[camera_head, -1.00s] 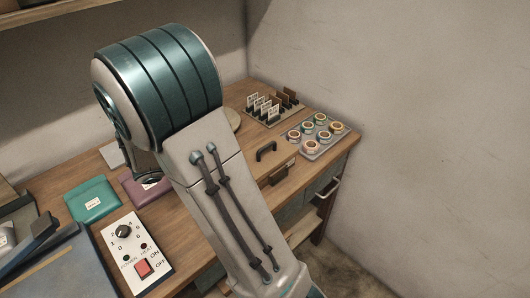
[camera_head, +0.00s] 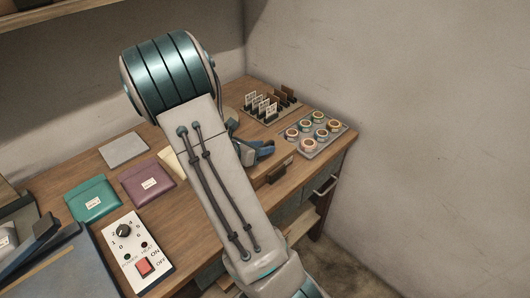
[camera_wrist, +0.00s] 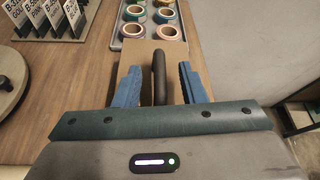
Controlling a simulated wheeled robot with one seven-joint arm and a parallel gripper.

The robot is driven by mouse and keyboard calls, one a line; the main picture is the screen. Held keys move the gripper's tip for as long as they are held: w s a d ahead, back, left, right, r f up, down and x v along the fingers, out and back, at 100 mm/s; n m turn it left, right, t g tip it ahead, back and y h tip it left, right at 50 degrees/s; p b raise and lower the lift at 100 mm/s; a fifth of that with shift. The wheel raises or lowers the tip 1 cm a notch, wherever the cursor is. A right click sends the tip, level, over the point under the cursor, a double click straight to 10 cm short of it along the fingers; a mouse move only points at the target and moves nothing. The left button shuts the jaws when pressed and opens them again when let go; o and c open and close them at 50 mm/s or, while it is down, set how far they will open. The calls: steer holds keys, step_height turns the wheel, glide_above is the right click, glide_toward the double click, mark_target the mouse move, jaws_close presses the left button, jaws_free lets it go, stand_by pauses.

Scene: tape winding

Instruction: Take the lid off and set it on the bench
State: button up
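The lid (camera_wrist: 138,55) is a tan flat panel with a dark upright bar handle (camera_wrist: 159,75) in the wrist view. My gripper (camera_wrist: 159,84) is open, with one blue finger on each side of the handle and gaps between them. In the head view my gripper (camera_head: 262,149) is over the lid near the right front of the bench (camera_head: 187,222).
A tray of tape rolls (camera_head: 325,146) is just beyond the lid. A rack of upright cards (camera_head: 268,108) stands behind. A green pouch (camera_head: 91,199), a purple pouch (camera_head: 147,184) and a switch box (camera_head: 137,255) lie left. A grey sheet (camera_head: 124,150) lies farther back.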

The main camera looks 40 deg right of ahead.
steer(key=shift+d+f, duration=0.1)
steer(key=shift+d, duration=0.15)
jaws_close()
